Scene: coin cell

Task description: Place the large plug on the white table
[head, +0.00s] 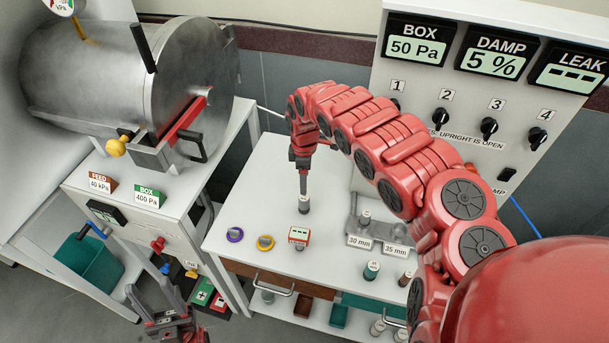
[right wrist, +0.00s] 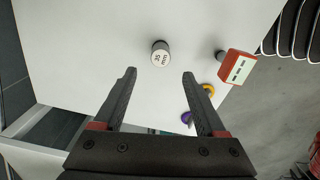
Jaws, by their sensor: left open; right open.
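A grey plug marked "35 mm" (right wrist: 161,53), the large plug, stands upright on the white table (head: 268,197). It also shows in the head view (head: 304,205). My right gripper (right wrist: 160,74) is open and empty. Its fingertips lie just short of the plug, one to each side in the right wrist view. In the head view the right gripper (head: 301,187) points down above the plug; I cannot tell if it touches. My left gripper (head: 150,293) is open and empty at the lower left, away from the table.
A grey holder (head: 380,231) with 30 mm and 35 mm labels carries another plug (head: 365,216). A red-and-white box (head: 299,236), yellow ring (head: 265,242) and purple ring (head: 235,235) lie along the front. Dark bottles (head: 372,270) stand front right. A steel chamber (head: 130,80) is left.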

